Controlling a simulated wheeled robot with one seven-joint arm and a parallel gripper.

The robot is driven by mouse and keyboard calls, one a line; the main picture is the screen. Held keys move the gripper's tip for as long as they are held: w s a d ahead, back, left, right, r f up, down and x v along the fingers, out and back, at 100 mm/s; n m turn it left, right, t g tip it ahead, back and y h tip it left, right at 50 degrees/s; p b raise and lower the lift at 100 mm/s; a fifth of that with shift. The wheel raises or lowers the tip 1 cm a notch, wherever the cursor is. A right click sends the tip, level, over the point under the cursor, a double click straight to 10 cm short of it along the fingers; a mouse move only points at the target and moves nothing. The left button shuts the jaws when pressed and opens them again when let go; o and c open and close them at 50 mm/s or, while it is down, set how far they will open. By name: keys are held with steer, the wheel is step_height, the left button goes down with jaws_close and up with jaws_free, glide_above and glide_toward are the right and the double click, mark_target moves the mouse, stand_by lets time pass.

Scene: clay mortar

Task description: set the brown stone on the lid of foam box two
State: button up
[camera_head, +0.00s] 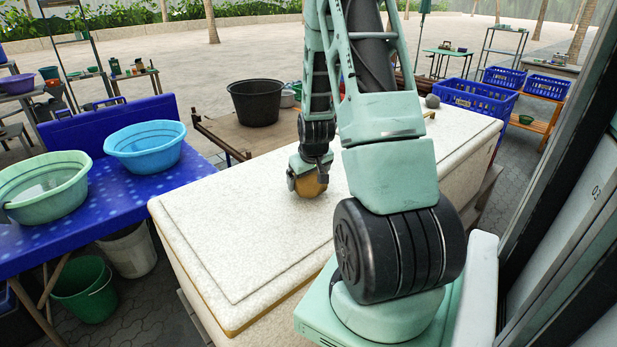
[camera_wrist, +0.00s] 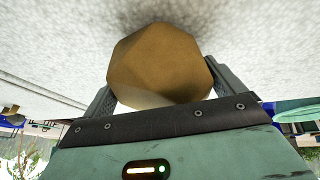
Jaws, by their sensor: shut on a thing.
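My gripper (camera_head: 308,186) is shut on the brown stone (camera_head: 312,188), pointing down over the speckled white lid (camera_head: 230,245) of a foam box. The wrist view shows the faceted brown stone (camera_wrist: 158,62) between the two fingers of my gripper (camera_wrist: 165,85), with the pale lid (camera_wrist: 265,40) behind it and a dark shadow close by. The stone is at or just above the lid; I cannot tell whether it touches. No number shows on the box. My arm hides part of the lid's middle.
A grey round stone (camera_head: 432,100) sits toward the far end of the white surface. A blue table (camera_head: 110,200) with a green basin (camera_head: 45,185) and a blue basin (camera_head: 145,146) stands left. A black tub (camera_head: 256,103) and blue crate (camera_head: 472,100) stand behind. The lid's near left is clear.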

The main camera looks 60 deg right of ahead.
steer(key=shift+f+b, duration=0.45)
steer(key=o, duration=1.5)
steer(key=shift+c, duration=0.2)
step_height(320, 180, up, 10)
steer(key=p, duration=0.7)
steer(key=shift+r+p, duration=0.1)
steer(key=shift+p, duration=0.2)
